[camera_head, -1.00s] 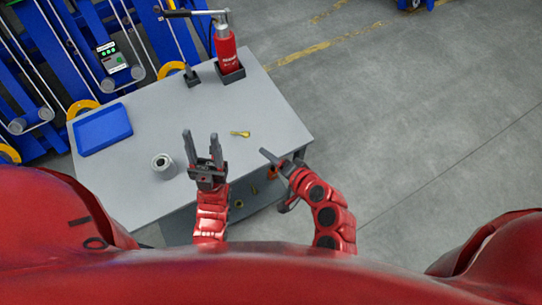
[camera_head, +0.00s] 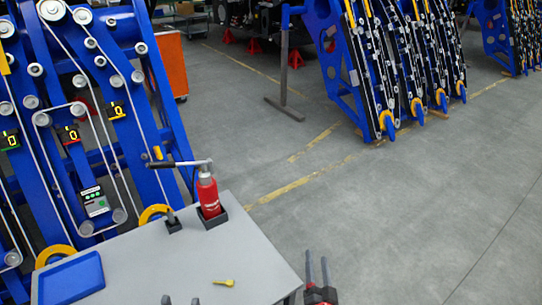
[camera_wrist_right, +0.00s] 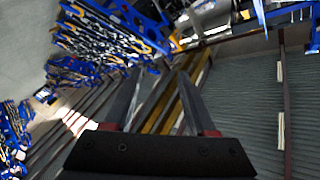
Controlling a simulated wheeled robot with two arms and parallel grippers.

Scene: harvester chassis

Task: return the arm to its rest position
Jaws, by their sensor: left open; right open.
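My right gripper (camera_head: 317,258) shows at the bottom of the head view, right of the table's corner. Its two fingers point up the picture and stand apart, with nothing between them. My left gripper (camera_head: 180,300) shows only as fingertips at the bottom edge of the head view, over the grey table (camera_head: 160,262). Its fingertips are apart and no held thing shows. The rest of both arms is out of the head view.
On the table are a blue tray (camera_head: 72,279), a yellow key-like part (camera_head: 224,283) and a red tool (camera_head: 208,196) in a black holder. A blue belt frame (camera_head: 110,130) stands behind the table. The floor (camera_head: 400,220) to the right is clear.

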